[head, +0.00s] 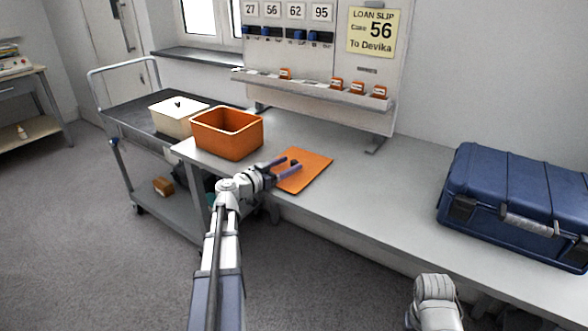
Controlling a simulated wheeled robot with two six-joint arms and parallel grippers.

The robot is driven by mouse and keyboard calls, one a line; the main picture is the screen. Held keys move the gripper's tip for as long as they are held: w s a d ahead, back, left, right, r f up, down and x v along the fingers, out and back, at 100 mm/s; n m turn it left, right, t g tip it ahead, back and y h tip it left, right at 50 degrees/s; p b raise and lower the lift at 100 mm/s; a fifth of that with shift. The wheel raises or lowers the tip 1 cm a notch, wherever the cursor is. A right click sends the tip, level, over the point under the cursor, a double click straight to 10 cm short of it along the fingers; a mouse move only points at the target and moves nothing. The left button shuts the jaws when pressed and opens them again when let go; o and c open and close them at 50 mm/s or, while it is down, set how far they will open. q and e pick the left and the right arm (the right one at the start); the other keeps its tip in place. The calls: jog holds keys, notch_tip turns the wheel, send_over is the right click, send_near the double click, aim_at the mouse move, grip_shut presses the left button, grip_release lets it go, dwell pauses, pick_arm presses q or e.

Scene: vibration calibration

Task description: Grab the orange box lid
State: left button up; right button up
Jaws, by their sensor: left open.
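The orange box lid (309,172) lies flat on the grey bench, right of the open orange box (228,135). It has a small dark knob near its upper left part. My left gripper (292,168) is open, with its fingers over the lid's left part, around or just beside the knob. I cannot tell whether the fingers touch the lid. My right arm shows only a pale link at the bottom right; its gripper is out of view.
A blue case (515,203) stands on the bench at the right. A board (318,55) with a ledge of small orange items stands behind. The bench between lid and case is clear.

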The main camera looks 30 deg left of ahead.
pick_arm(q)
jog(key=shift+w+d, duration=0.1)
jog(key=shift+w, duration=0.3)
grip_shut()
dwell(0.4)
